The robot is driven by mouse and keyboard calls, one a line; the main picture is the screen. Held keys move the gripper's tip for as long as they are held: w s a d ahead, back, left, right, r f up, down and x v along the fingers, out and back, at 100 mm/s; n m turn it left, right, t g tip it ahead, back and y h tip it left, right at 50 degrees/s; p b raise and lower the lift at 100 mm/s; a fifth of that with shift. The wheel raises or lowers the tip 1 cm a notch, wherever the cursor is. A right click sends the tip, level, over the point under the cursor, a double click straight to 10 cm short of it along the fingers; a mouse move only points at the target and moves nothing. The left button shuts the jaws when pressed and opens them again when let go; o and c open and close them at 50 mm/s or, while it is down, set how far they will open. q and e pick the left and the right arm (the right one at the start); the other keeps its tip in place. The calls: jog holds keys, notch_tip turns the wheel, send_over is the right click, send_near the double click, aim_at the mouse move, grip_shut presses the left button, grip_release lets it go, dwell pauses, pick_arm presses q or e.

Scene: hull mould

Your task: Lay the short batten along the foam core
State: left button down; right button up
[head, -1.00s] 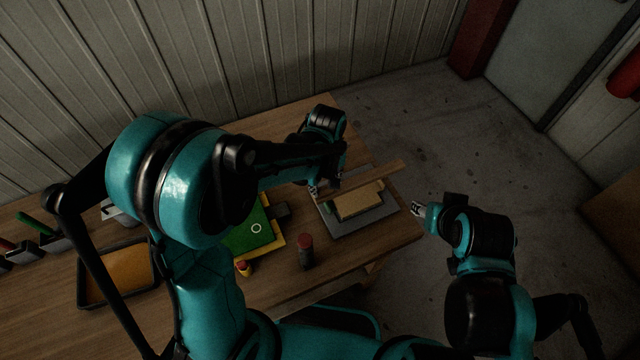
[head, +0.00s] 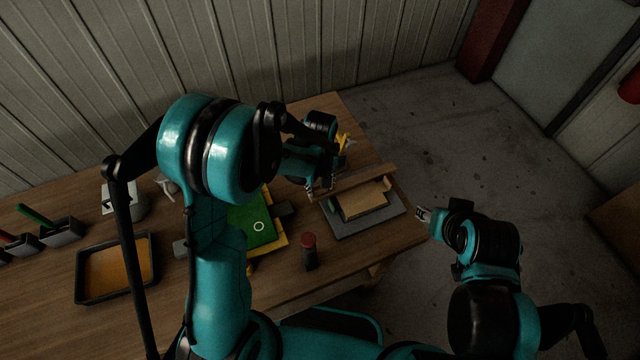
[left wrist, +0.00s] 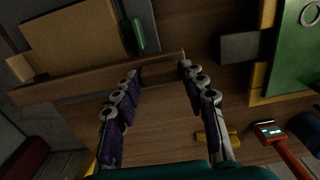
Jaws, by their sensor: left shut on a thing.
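The short batten (head: 358,180) is a thin brown wooden strip. My left gripper (head: 322,186) is shut on it near its left end; the left wrist view also shows the batten (left wrist: 65,82) reaching between the fingertips (left wrist: 158,71). The foam core (head: 362,203) is a tan block on a grey board (head: 372,223). The batten runs along the core's far side, roughly parallel to its long edge. In the left wrist view the core (left wrist: 75,42) is close beside it; contact cannot be told. My right gripper (head: 424,215) is off the table's right edge, its fingers too small to read.
A small green piece (left wrist: 138,34) and a tan piece (left wrist: 19,68) sit at the core's ends. A yellow tool (head: 344,143) lies behind my left gripper.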

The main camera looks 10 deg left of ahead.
pick_arm(q)
jog(key=c, duration=0.9)
grip_release()
jog(key=shift+f, duration=0.1)
jog(key=shift+o, duration=0.2)
jog(key=shift+r, duration=0.25)
notch_tip(320, 180, up, 11)
jog(key=p, duration=0.3)
jog(key=s+a+r+m+t, duration=0.6)
jog(key=s+r, duration=0.4)
jog(key=s, duration=0.3)
jog(key=shift+s+a+r+m+t, duration=0.2)
jog(key=shift+s+a+m+t, duration=0.3)
jog(key=shift+a, duration=0.45)
jog(key=shift+w+f, duration=0.1)
jog(key=shift+w, duration=0.05)
